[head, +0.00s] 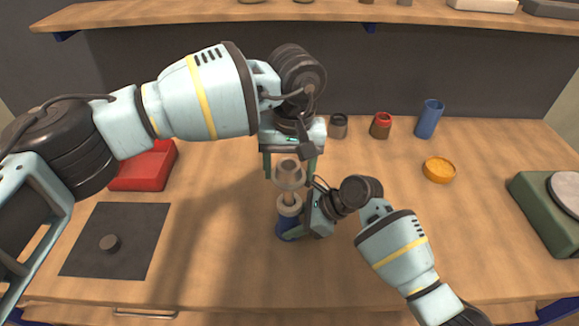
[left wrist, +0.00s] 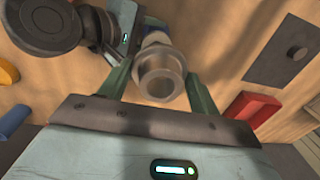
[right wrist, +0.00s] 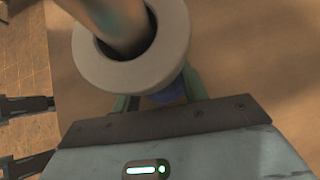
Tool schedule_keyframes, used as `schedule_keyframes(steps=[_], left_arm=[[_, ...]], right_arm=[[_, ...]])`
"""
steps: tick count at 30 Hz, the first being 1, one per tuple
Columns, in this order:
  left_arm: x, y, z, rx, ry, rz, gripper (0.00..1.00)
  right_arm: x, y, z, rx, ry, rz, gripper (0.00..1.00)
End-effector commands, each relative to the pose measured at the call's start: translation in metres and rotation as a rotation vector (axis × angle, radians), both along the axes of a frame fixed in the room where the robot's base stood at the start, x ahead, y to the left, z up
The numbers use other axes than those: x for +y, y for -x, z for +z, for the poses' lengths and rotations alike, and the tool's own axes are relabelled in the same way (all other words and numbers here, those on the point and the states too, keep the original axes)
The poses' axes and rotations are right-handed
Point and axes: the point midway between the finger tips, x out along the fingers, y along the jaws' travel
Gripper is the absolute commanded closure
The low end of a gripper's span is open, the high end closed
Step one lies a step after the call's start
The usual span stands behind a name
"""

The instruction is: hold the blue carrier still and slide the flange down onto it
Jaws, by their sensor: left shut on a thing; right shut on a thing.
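The flange (head: 289,172) is a grey-beige hollow piece with a wide rim. My left gripper (head: 290,168) is shut on it and holds it above the blue carrier (head: 287,229). The left wrist view shows the flange (left wrist: 160,83) between the two fingers, its open bore facing the camera. The carrier stands on the table with a pale ring (right wrist: 98,68) around its top and a post rising from it. The flange is apart from the ring, with post showing between. My right gripper (head: 303,226) is shut on the carrier from the right; its fingers are mostly hidden.
A red tray (head: 145,170) and a dark mat (head: 95,245) with a small knob lie left. A dark jar (head: 338,126), a red jar (head: 381,125), a blue cup (head: 429,118) and an orange dish (head: 439,170) stand right. A green case (head: 545,215) is far right.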

Motion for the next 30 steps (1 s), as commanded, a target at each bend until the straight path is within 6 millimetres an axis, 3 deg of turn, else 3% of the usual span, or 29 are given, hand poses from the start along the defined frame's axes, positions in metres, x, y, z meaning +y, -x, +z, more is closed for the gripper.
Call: schedule_keyframes(steps=[18,27,28,30], left_arm=[[-0.001,-0.001,0.031,-0.006,0.003,0.000,0.68],[-0.001,-0.001,0.033,-0.005,0.003,0.000,0.68],[-0.001,-0.001,0.033,-0.005,0.003,0.000,0.68],[-0.001,-0.001,0.033,-0.005,0.003,0.000,0.68]], right_arm=[[0.000,0.000,0.000,0.000,0.000,-0.003,0.78],[0.000,0.000,0.000,0.000,0.000,-0.003,0.78],[0.000,-0.001,0.000,0.000,0.000,-0.003,0.53],[0.000,0.000,0.000,0.000,0.000,-0.003,0.44]])
